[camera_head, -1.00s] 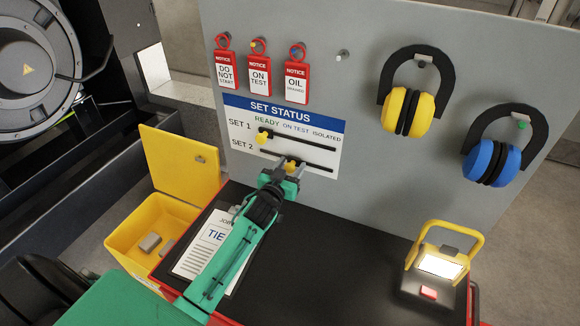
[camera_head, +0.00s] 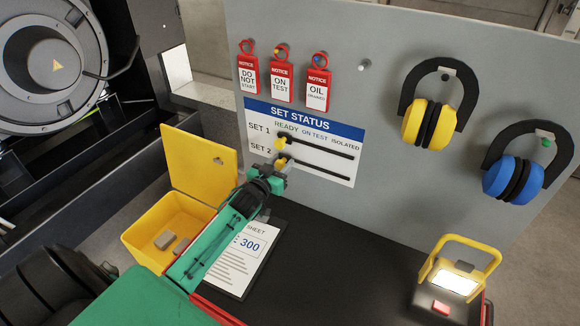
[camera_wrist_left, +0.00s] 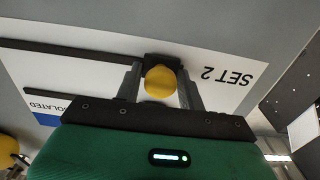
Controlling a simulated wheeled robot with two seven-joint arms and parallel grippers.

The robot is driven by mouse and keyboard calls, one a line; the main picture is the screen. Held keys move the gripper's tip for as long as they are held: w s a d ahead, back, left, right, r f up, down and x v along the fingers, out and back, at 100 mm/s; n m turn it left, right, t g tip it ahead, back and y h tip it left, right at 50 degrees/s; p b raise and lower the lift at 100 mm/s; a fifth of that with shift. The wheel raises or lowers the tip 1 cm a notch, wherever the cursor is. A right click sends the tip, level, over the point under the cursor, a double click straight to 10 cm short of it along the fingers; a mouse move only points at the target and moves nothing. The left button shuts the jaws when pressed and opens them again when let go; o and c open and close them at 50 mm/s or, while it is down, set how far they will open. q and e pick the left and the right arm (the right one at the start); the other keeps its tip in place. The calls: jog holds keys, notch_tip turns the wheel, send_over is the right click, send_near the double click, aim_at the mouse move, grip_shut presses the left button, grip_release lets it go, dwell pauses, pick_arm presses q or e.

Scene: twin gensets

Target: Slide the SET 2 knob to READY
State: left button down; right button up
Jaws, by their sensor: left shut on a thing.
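The SET STATUS panel (camera_head: 345,131) is on the grey board, with READY, ON TEST and ISOLATED along two dark slots. The yellow SET 2 knob (camera_head: 281,162) is at the left end of the lower slot, on the READY side. My left gripper (camera_head: 280,171) is shut on it. In the left wrist view, which is upside down, the yellow knob (camera_wrist_left: 160,83) sits between the two fingers (camera_wrist_left: 160,90), at the slot end beside the SET 2 label. The yellow SET 1 knob (camera_head: 280,142) is just above, at the left end of the upper slot. My right gripper is out of view.
Red notice tags (camera_head: 281,85) hang above the panel. Yellow earmuffs (camera_head: 426,118) and blue earmuffs (camera_head: 512,178) hang to the right. Below are an open yellow box (camera_head: 150,238), a clipboard (camera_head: 225,280) and a lit lamp (camera_head: 450,278). The black top between clipboard and lamp is clear.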

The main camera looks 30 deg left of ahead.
pick_arm(q)
jog(key=shift+a, duration=0.15)
jog(key=c, duration=1.1)
grip_release()
jog(key=shift+a, duration=0.15)
jog(key=shift+s, duration=0.15)
jog(key=shift+s+f, duration=0.1)
jog(key=shift+s, duration=0.25)
jog(key=s+b, duration=0.4)
jog(key=s, duration=0.9)
jog(key=shift+d, duration=0.45)
